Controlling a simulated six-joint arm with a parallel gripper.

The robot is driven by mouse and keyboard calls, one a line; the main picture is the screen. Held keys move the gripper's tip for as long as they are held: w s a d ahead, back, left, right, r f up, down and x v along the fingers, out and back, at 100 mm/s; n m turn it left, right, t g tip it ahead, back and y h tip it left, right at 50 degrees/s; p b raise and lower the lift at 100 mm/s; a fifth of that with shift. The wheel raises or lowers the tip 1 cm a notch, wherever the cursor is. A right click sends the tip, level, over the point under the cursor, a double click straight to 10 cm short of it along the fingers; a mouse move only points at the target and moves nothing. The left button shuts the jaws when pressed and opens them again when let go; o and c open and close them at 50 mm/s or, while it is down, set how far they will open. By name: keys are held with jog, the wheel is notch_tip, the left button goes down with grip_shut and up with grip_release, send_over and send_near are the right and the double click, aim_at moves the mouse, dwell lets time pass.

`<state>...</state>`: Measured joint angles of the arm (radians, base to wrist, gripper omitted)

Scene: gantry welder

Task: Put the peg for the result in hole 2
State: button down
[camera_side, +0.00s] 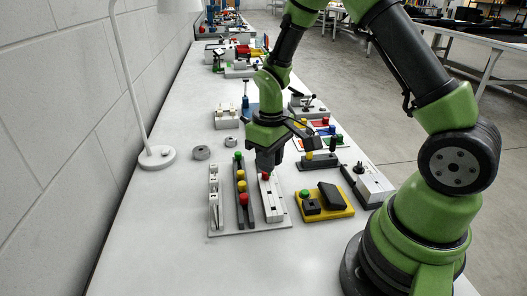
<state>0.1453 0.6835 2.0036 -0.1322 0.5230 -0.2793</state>
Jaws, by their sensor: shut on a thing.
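My gripper (266,168) points down over the far end of a white block (272,207) on the right side of a grey base plate (228,232). It is shut on a red peg (266,176), whose end shows just below the jaws. I cannot tell whether the peg is in a hole or just above the block. Hole numbers are not readable. On the same plate a dark rack (246,221) holds a green peg (238,156), a yellow peg (242,187) and another red peg (244,199). A white upright piece (214,205) stands at the plate's left.
A yellow base (335,212) with black parts sits close on the right. A white box (372,185) lies beyond it near the table edge. More fixtures stand behind. The front left of the table is clear.

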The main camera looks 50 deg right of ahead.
aim_at(269, 184)
jog(key=shift+f, duration=2.35)
jog(key=shift+f, duration=1.2)
jog(key=c, duration=1)
grip_release()
jog(key=shift+o, duration=0.2)
jog(key=shift+r, duration=0.1)
notch_tip(269, 184, up, 9)
jog(key=shift+r, duration=0.35)
